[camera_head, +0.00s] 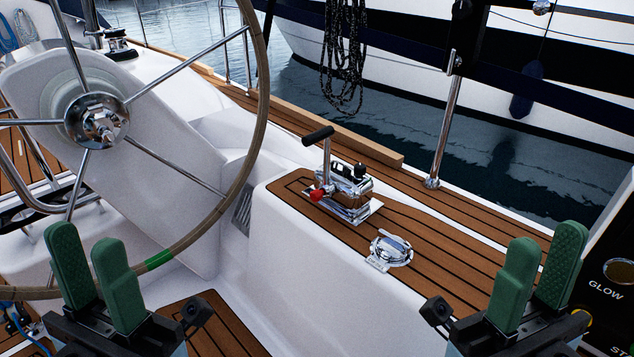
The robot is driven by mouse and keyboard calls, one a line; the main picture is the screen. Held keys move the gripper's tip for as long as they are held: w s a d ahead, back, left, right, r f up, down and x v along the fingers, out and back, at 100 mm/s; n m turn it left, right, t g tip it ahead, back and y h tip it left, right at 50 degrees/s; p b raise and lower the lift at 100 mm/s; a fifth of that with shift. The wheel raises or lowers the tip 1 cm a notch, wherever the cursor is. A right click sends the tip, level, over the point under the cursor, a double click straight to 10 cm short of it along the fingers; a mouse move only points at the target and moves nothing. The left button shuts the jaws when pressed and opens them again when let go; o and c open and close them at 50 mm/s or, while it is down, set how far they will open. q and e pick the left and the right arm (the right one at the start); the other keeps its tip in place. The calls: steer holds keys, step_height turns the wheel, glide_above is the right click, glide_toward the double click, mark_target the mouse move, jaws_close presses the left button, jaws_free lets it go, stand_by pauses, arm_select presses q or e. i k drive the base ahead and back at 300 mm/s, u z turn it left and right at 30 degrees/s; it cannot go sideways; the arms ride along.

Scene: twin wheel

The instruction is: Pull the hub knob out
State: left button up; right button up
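A red knob (317,195) sits at the hub of the chrome engine control (347,200), at the foot of its lever. The lever (324,155) stands nearly upright with a black grip on top. My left gripper (86,240) is open and empty at the lower left, in front of the steering wheel and apart from the knob. My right gripper (545,240) is open and empty at the lower right, also apart from the knob. How far the knob stands out from the hub is too small to tell.
The large steering wheel (262,100) with its chrome hub (97,120) fills the left. A chrome fitting (390,250) sits on the teak deck right of the control. A steel post (446,130) stands behind. A dark panel (612,285) is at the right edge.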

mark_target(316, 195)
steer(key=u, duration=0.3)
steer(key=k, duration=0.35)
steer(key=u, duration=1.15)
steer(key=i, duration=1.2)
steer(key=z, duration=1)
steer(key=i, duration=0.25)
steer(key=z, duration=0.3)
